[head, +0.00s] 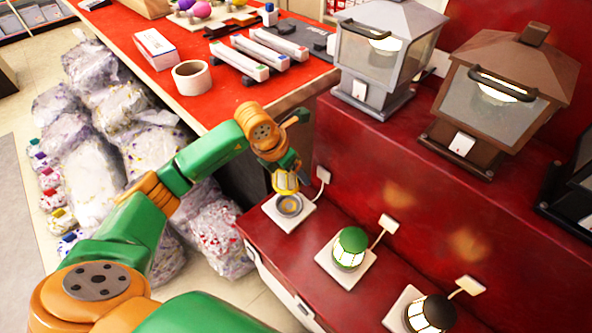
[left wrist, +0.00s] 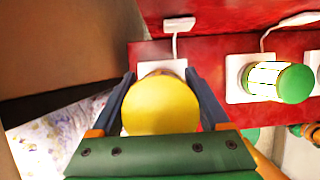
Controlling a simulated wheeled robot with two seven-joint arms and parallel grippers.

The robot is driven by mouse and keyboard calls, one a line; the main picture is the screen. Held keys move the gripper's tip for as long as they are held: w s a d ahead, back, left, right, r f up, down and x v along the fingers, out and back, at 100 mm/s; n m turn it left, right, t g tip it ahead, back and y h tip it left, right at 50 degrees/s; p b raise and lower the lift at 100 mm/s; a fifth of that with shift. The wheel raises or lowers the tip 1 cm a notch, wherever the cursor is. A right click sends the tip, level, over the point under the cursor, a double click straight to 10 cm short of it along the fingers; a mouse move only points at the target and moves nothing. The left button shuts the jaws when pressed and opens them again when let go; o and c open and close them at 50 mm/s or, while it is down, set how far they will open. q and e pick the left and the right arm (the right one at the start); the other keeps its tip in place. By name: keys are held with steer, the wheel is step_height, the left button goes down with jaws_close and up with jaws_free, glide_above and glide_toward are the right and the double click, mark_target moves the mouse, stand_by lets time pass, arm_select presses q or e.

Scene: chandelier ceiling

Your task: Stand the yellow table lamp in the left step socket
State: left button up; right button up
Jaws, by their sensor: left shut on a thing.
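The yellow table lamp (head: 285,181) is held in my left gripper (head: 287,170), just above the left step socket (head: 289,206) on its white square base. A small gap seems to show between lamp and socket. In the left wrist view the lamp's round yellow top (left wrist: 160,106) fills the space between the two fingers of my left gripper (left wrist: 160,92) and hides most of the socket behind it. A green lamp (head: 350,247) stands in the middle socket, and a black lamp (head: 432,312) stands in the right one. My right gripper is not in view.
Large grey (head: 386,55) and brown (head: 500,95) lanterns stand on the upper red step, behind the sockets. A red-topped table (head: 190,85) with boxes and a tape roll (head: 192,78) is at the back left. Bagged goods (head: 95,150) are piled on the floor.

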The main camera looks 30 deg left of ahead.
arm_select(q)
steer(key=shift+s+f+b, duration=0.25)
steer(key=shift+b, duration=0.1)
step_height(320, 180, down, 5)
steer(key=b, duration=0.4)
steer(key=shift+f, duration=0.2)
steer(key=shift+f+b, duration=0.4)
steer(key=shift+b, duration=0.15)
steer(key=shift+r, duration=0.1)
steer(key=shift+w+d, duration=0.1)
steer(key=shift+w+r, duration=0.1)
steer(key=shift+w, duration=0.05)
steer(key=shift+f+b, duration=0.8)
steer(key=shift+f, duration=0.25)
stand_by(0.5)
